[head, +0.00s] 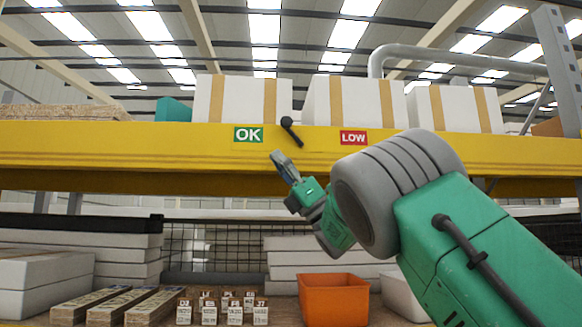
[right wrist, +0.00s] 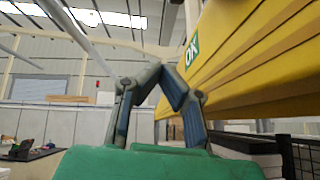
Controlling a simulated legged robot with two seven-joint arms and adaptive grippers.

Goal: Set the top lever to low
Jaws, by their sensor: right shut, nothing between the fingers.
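The top lever (head: 291,131) is a small black handle on the front of the yellow beam (head: 90,141). Its round end is at the top, and its arm slants down and a little to the right. It sits between the green OK sign (head: 248,135) on its left and the red LOW sign (head: 354,138) on its right, closer to OK. My right gripper (head: 278,157) is shut and empty, its tips just below and left of the lever, apart from it in the picture. In the right wrist view the gripper (right wrist: 163,73) shows its fingers together; the lever is not visible there. My left gripper is not in view.
White boxes with tan stripes (head: 243,100) stand above the beam. Below are an orange bin (head: 334,299), several small labelled blocks (head: 235,312), wooden strips (head: 110,305) and stacked white panels (head: 45,270). The space in front of the beam's left half is clear.

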